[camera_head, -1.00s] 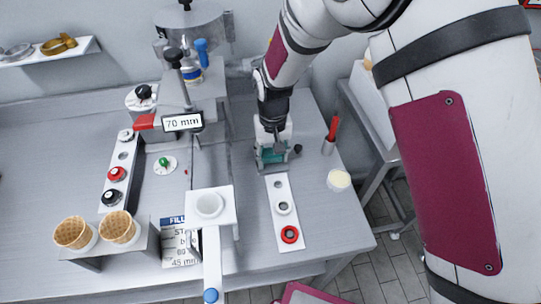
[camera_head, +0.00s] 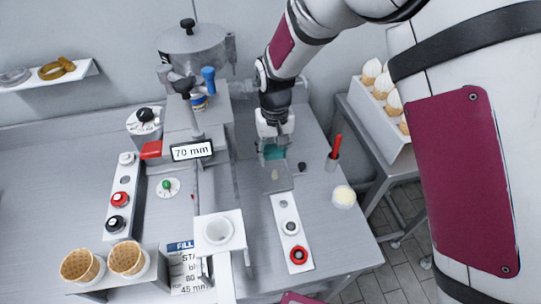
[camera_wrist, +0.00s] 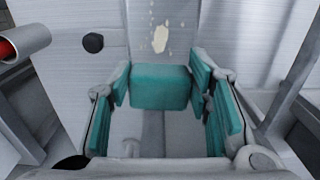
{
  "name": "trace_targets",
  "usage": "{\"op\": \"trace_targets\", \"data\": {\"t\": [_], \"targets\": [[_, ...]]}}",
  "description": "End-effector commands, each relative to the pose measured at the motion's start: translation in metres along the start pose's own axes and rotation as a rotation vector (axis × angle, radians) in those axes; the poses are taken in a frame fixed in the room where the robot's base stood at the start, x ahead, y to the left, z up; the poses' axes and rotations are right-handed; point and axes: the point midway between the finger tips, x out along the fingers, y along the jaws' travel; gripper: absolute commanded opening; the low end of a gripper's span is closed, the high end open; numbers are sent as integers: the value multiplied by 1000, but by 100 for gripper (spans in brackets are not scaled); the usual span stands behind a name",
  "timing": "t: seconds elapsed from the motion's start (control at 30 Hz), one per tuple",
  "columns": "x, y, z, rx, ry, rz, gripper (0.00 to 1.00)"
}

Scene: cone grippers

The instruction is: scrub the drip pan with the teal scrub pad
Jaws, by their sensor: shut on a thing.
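The teal scrub pad (camera_head: 274,153) is held in my gripper (camera_head: 274,148), over the back part of the worktop right of the machine. In the wrist view the pad (camera_wrist: 160,88) sits between the fingers of my gripper (camera_wrist: 161,95), which also have teal faces. The drip pan (camera_head: 284,184) is a flat grey plate just in front of the pad. A cream-coloured smear (camera_head: 275,174) lies on it. In the wrist view the smear (camera_wrist: 160,38) shows beyond the pad, with small spots around it. Whether the pad touches the pan is unclear.
A white strip with round fittings (camera_head: 291,232) lies in front of the pan. A dark knob (camera_head: 302,166), a red-handled tool in a cup (camera_head: 334,153) and a cream-filled tub (camera_head: 343,196) stand to the right. The filling machine (camera_head: 196,130) is close on the left.

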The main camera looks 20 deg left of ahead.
Motion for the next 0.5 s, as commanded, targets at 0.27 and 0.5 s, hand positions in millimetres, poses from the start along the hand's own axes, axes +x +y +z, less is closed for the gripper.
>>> {"op": "trace_targets", "data": {"t": [0.27,0.5], "targets": [[-25,3,8,3,0,0,15],[-27,4,8,3,0,0,15]]}}
